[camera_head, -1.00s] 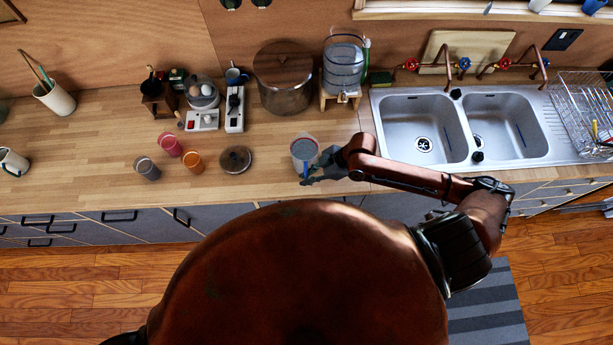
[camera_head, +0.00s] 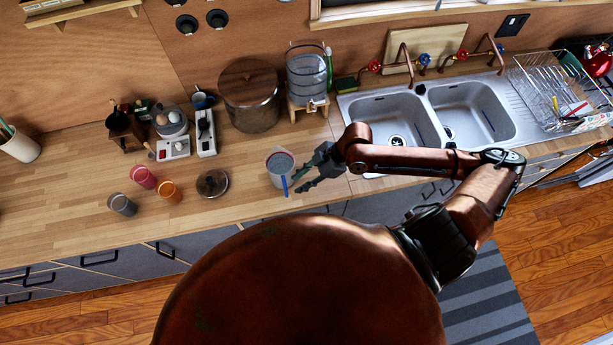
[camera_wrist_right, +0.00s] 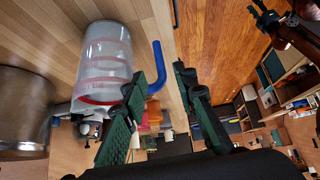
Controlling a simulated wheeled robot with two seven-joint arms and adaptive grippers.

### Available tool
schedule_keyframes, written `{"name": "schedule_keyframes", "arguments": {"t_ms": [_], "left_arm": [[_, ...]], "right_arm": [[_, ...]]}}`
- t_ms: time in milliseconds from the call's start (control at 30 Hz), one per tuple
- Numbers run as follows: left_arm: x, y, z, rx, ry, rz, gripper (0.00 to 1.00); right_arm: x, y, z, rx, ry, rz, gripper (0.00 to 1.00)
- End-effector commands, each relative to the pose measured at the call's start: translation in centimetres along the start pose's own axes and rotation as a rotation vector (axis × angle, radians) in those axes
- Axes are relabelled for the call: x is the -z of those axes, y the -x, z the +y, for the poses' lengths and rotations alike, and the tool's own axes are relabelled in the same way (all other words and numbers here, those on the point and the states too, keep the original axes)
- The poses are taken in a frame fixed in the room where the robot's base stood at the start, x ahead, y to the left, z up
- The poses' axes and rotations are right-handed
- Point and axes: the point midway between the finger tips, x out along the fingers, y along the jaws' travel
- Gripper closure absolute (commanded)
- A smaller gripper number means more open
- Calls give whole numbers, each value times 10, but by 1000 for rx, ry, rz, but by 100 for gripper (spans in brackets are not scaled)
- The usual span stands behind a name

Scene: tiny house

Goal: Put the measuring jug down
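The measuring jug (camera_head: 279,164) is clear with a blue handle and stands upright on the wooden counter (camera_head: 243,199), near its front edge. In the right wrist view the jug (camera_wrist_right: 104,62) shows red markings, and its blue handle (camera_wrist_right: 158,66) reaches toward the gap between my fingertips. My right gripper (camera_head: 299,182) is just right of the jug, on its handle side. The right gripper (camera_wrist_right: 161,76) is open, with its fingers apart and nothing clamped between them.
A large pot (camera_head: 250,100) and a water dispenser (camera_head: 307,76) stand behind. The double sink (camera_head: 416,92) is right.

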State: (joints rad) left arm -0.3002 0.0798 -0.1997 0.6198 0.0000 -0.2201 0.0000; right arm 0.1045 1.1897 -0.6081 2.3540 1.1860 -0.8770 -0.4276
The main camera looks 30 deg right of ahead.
Motion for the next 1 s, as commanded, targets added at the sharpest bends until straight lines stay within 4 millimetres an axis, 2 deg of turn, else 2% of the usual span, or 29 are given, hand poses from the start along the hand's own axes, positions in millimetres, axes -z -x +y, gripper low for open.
{"name": "schedule_keyframes", "arguments": {"t_ms": [100, 300, 1000], "left_arm": [[0, -2, 0, 0, 0, 0, 60], [0, -2, 0, 0, 0, 0, 60], [0, -2, 0, 0, -1, 1, 60]], "right_arm": [[-1, 19, 0, -1, 1, -2, 74], [0, 35, 0, 0, 1, 0, 74], [1, 35, -1, -1, -1, 3, 74]]}}
